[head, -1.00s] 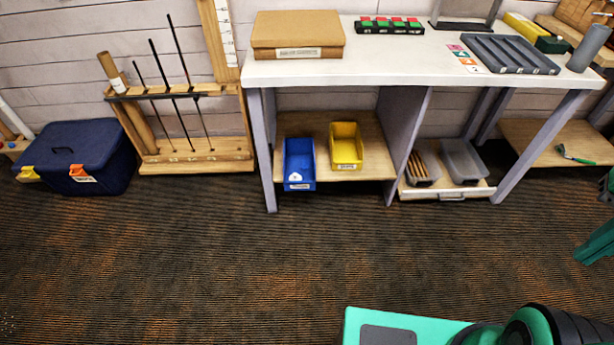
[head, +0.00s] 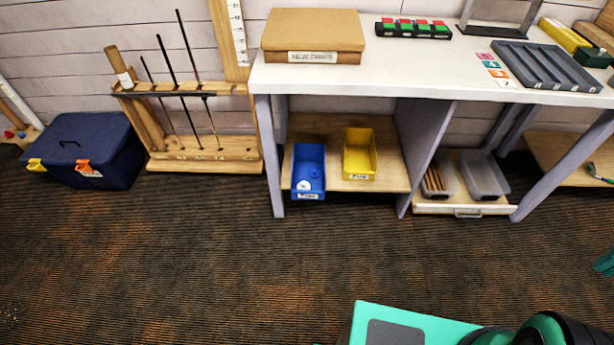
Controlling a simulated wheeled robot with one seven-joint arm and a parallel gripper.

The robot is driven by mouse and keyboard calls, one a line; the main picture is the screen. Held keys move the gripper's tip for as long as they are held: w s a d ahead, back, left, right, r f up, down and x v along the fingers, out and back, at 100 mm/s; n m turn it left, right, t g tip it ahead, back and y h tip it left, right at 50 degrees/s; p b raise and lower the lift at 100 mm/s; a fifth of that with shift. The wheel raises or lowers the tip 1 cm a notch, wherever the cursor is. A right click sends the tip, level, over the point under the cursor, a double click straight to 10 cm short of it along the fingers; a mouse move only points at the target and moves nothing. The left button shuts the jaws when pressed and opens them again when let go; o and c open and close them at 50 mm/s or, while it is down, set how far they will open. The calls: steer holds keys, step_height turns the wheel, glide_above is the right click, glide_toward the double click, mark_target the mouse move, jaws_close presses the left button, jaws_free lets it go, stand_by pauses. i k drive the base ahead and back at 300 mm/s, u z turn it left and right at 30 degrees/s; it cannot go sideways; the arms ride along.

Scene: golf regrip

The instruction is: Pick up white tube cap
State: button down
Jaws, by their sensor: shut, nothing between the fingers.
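A small white round piece (head: 305,184), which looks like the white tube cap, lies in the front of the blue bin (head: 318,154). The blue bin stands on the wooden lower shelf of the workbench, left of the yellow bin (head: 358,152). The white piece is small, so its exact shape is hard to tell. Only a teal tip of my gripper (head: 605,264) shows at the right edge, with the rest out of frame. It is shut and empty, far to the right of the blue bin and apart from it.
The white workbench top (head: 400,75) holds a brown box (head: 313,35) and a dark slotted tray (head: 547,66). Grey bins sit in a low drawer (head: 465,207). A wooden club rack (head: 205,160) and navy chest (head: 92,155) stand left. The carpet in front is clear.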

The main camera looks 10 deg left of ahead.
mark_target(304, 186)
steer(key=z, duration=0.2)
steer(key=i, duration=0.2)
steer(key=u, duration=2)
steer(key=k, duration=0.75)
steer(key=z, duration=1.3)
steer(key=i, duration=1)
steer(key=u, duration=0.05)
